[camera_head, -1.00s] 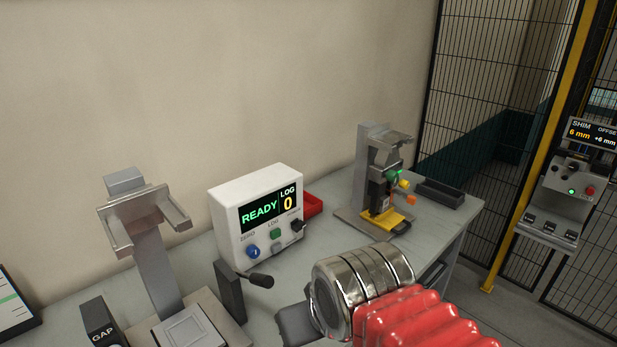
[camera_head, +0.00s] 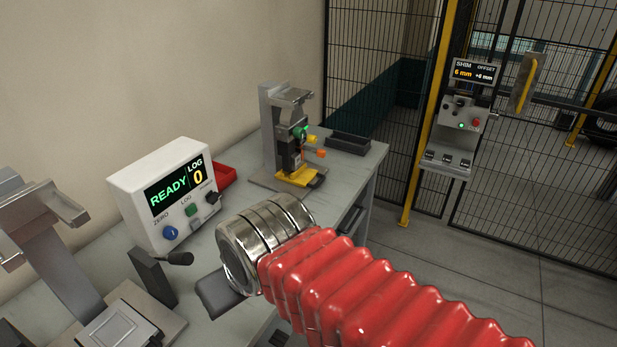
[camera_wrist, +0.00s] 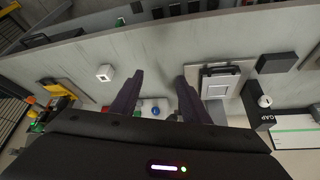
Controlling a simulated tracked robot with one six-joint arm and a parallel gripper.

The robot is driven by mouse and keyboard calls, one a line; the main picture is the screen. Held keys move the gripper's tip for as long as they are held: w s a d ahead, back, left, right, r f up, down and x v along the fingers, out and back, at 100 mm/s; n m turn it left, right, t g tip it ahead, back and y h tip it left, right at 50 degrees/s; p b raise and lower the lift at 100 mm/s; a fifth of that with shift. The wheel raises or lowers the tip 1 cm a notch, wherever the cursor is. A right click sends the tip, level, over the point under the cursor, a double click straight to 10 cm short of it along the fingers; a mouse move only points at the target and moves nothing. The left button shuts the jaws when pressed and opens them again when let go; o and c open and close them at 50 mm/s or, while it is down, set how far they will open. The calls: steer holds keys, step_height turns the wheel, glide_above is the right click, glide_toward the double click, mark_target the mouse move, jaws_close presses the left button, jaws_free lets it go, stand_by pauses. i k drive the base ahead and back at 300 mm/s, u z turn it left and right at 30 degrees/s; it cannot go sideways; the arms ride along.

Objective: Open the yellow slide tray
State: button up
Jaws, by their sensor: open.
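The yellow slide tray (camera_head: 297,177) sits at the foot of a grey press-like fixture (camera_head: 270,125) on the far end of the bench. It has a dark handle at its front right and orange and yellow knobs above it. A yellow part of this fixture also shows at the left of the wrist view (camera_wrist: 57,92). My gripper (camera_wrist: 159,76) is open and empty above the bench, its two dark fingers apart. In the head view my silver wrist and red arm hide most of it. It is well short of the tray and touches nothing that I can see.
A white readout box (camera_head: 165,195) showing READY and 0 stands left of my wrist, with a red bin (camera_head: 224,175) behind it. A grey stand (camera_head: 55,235) is at the left. A black tray (camera_head: 348,144) lies right of the fixture. Mesh fencing (camera_head: 375,60) stands beyond.

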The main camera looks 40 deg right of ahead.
mark_target(302, 177)
steer(key=u, duration=1.95)
steer(key=k, duration=1.05)
steer(key=z, duration=1.75)
